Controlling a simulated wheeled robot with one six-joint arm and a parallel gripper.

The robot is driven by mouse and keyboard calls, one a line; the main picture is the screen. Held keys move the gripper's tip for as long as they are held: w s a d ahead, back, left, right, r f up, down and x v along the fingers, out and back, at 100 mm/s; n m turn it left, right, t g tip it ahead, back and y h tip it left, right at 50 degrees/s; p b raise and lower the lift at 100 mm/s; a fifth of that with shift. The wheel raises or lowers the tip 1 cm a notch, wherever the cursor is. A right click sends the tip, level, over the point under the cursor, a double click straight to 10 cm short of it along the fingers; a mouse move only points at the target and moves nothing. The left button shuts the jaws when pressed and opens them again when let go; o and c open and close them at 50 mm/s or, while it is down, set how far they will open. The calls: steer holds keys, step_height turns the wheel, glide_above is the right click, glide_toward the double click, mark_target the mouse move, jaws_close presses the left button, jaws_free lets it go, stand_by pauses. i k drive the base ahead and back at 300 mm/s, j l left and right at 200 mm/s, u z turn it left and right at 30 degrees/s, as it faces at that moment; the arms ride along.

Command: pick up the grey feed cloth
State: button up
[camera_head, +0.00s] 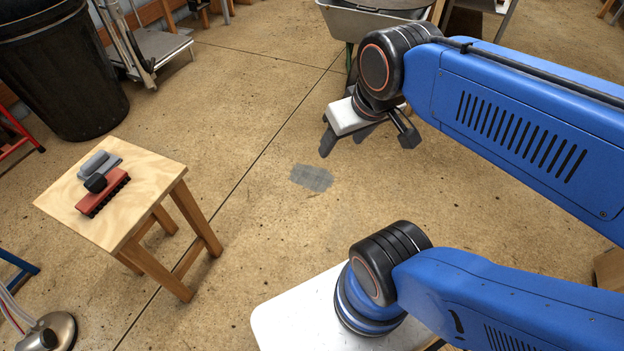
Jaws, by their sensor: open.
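A flat grey patch that looks like the grey feed cloth (311,178) lies on the concrete floor near the middle of the view. It is roughly rectangular with uneven edges. My gripper (368,141) hangs from the blue arm, above and to the right of the cloth in the picture. Its two dark fingers are spread apart with nothing between them. It does not touch the cloth, and its exact height above the floor is hard to tell.
A black bin (62,75), a platform trolley (155,52) and a metal barrow (368,22) stand farther back. Floor around the cloth is clear.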

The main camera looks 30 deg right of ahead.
mark_target(103, 162)
steer(key=i+u, duration=0.4)
steer(key=i, duration=0.8)
